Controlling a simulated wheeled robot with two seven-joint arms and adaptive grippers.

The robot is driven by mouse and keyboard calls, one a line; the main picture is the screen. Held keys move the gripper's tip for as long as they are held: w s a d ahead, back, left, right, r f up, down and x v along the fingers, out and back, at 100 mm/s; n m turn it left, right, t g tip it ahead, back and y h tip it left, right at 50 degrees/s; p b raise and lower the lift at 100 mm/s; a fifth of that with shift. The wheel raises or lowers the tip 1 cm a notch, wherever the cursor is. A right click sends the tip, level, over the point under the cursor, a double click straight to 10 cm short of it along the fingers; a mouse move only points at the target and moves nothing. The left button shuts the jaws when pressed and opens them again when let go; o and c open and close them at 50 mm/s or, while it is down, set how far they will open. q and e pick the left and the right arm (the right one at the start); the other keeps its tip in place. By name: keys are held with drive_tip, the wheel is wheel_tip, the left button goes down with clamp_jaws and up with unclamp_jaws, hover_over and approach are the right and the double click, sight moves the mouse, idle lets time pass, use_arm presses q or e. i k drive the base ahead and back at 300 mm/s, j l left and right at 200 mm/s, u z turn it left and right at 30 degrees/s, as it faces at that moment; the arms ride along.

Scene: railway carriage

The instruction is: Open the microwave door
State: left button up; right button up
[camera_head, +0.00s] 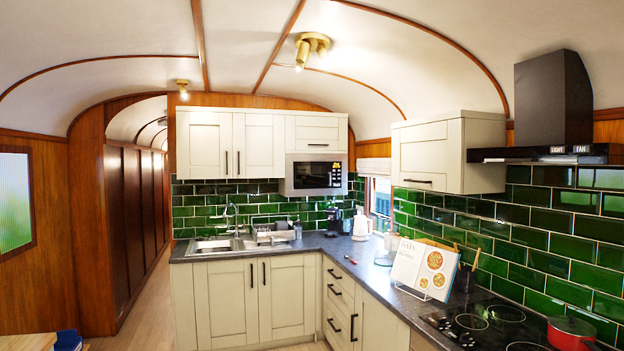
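The microwave (314,175) is a silver box with a dark window and a black control panel on its right side. It is built in below the upper cabinets, above the counter near the back right corner. Its door looks closed, and I cannot make out a handle at this distance. Neither of my grippers shows in the head view.
An L-shaped dark counter (330,246) runs below the microwave, with a sink (215,245), a white kettle (361,226), a cookbook (424,268) and a hob (492,326) with a red pan (571,333). Free floor (150,290) lies left of the lower cabinets.

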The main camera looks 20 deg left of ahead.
sight(307, 174)
drive_tip(key=i+j+u, duration=0.25)
drive_tip(key=i, duration=0.15)
drive_tip(key=i+u, duration=0.25)
drive_tip(key=i, duration=0.15)
drive_tip(key=i+u, duration=0.2)
drive_tip(key=i, duration=3.8)
drive_tip(key=j, duration=0.1)
